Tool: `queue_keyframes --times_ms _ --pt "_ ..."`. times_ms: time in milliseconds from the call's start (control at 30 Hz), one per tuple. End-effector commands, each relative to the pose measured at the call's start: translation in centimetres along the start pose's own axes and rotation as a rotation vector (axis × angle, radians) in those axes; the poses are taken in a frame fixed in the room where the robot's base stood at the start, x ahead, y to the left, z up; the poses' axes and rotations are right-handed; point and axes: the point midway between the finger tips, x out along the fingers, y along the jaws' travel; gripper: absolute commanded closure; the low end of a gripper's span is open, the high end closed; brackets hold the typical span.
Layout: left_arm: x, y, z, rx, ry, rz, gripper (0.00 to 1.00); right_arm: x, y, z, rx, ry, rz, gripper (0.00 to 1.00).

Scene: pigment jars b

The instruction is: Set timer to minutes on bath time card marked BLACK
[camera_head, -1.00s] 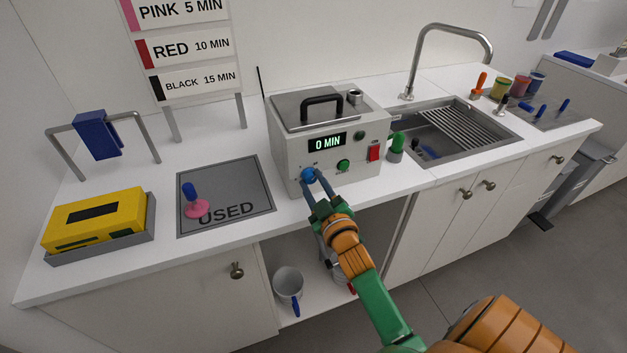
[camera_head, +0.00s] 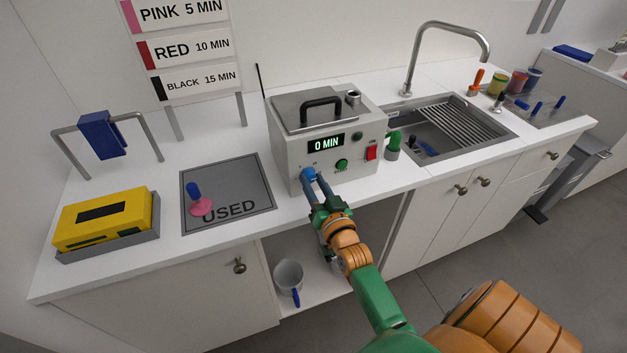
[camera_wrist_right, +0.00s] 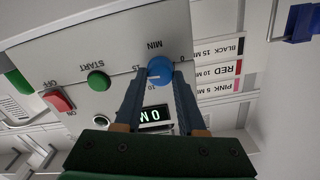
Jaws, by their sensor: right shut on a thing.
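The grey bath unit (camera_head: 300,155) stands on the counter with its display (camera_head: 326,144) reading 0 MIN. My right gripper (camera_head: 309,175) is shut on the blue timer knob (camera_wrist_right: 160,68) low on the unit's front. In the right wrist view the fingers (camera_wrist_right: 160,85) lie on both sides of the knob, with the marks 0, 10 and 15 around it. The exact pointer direction is hard to tell. The card marked BLACK (camera_head: 197,83) reads 15 MIN on the wall rack; it also shows in the right wrist view (camera_wrist_right: 222,46). My left gripper is out of view.
A green START button (camera_head: 341,165) and a red ON/OFF switch (camera_head: 372,153) sit right of the knob. A mat marked USED (camera_head: 240,185) and a yellow box (camera_head: 105,216) lie to the left. The sink (camera_head: 470,140) is to the right. A pot (camera_head: 289,274) stands on the shelf below.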

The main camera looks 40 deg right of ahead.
Motion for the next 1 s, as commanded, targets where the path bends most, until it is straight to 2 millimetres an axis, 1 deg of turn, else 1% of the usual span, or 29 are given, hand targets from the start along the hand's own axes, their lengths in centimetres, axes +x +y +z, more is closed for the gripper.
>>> queue_keyframes --times_ms 200,400,900,933,967,1000 --pt "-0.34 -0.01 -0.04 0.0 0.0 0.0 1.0 0.03 -0.02 -0.13 0.098 0.002 -0.001 1.0" --pt "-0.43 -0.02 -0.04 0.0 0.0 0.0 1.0 0.04 -0.01 -0.14 0.144 0.003 -0.002 1.0" --pt "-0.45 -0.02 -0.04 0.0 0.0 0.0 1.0 0.04 0.01 -0.15 0.158 0.004 -0.002 1.0" --pt "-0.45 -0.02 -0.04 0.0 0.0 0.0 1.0 0.04 0.01 -0.14 0.157 0.004 -0.002 0.55" --pt "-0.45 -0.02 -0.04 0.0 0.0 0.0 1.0 0.04 0.01 -0.14 0.157 0.004 -0.002 0.47" --pt "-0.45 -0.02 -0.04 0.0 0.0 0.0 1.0 0.04 0.01 -0.13 0.157 0.003 -0.001 0.37"
